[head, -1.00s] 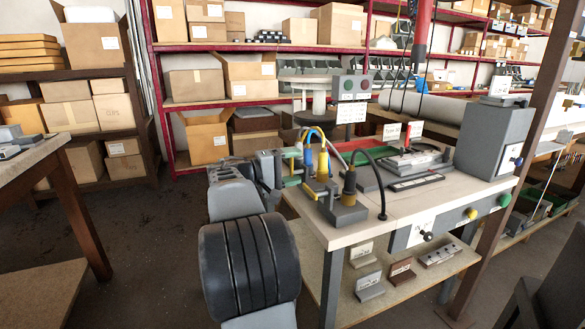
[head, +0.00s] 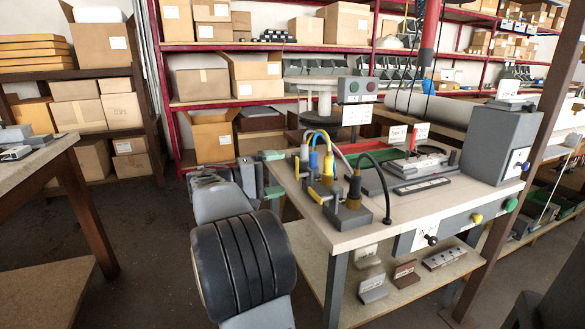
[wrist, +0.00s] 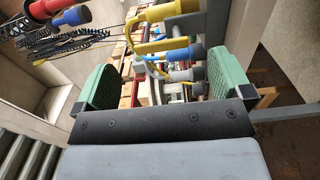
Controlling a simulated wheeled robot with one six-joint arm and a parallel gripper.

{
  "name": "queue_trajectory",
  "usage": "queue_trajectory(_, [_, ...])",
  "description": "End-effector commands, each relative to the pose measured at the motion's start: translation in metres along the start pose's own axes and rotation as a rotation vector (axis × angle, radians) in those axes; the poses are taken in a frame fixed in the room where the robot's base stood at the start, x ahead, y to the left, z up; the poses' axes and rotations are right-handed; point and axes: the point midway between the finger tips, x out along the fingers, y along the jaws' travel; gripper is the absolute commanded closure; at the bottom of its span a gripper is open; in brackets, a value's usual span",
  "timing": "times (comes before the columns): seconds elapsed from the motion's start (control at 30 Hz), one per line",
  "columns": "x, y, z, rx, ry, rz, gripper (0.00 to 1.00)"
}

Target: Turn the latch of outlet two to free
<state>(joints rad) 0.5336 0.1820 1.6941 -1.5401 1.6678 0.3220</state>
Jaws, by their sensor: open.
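The outlets stand in a row at the left end of the workbench (head: 440,210). I cannot read which outlet is number two. My gripper (head: 273,172) is open and empty, just left of the outlets, with green finger pads. In the wrist view my gripper (wrist: 158,80) has a yellow handle (wrist: 152,46) and a blue plug (wrist: 180,55) ahead, beyond its fingers and apart from them.
A flat grey fixture (head: 420,163) and a grey box (head: 498,145) stand farther right on the bench. A button box (head: 357,90) rises behind the outlets. Floor left of my arm is clear.

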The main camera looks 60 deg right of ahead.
Motion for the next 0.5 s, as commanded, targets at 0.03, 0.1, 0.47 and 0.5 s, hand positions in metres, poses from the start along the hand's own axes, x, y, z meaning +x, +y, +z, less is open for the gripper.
queue_trajectory(0.03, [-0.012,0.003,-0.001,-0.002,0.005,0.000,0.03])
queue_trajectory(0.1, [-0.026,0.002,-0.001,-0.003,0.004,0.000,0.03])
queue_trajectory(0.47, [-0.071,0.001,0.000,-0.001,0.001,-0.001,0.03])
queue_trajectory(0.5, [-0.073,0.001,0.000,0.000,0.001,0.000,0.03])
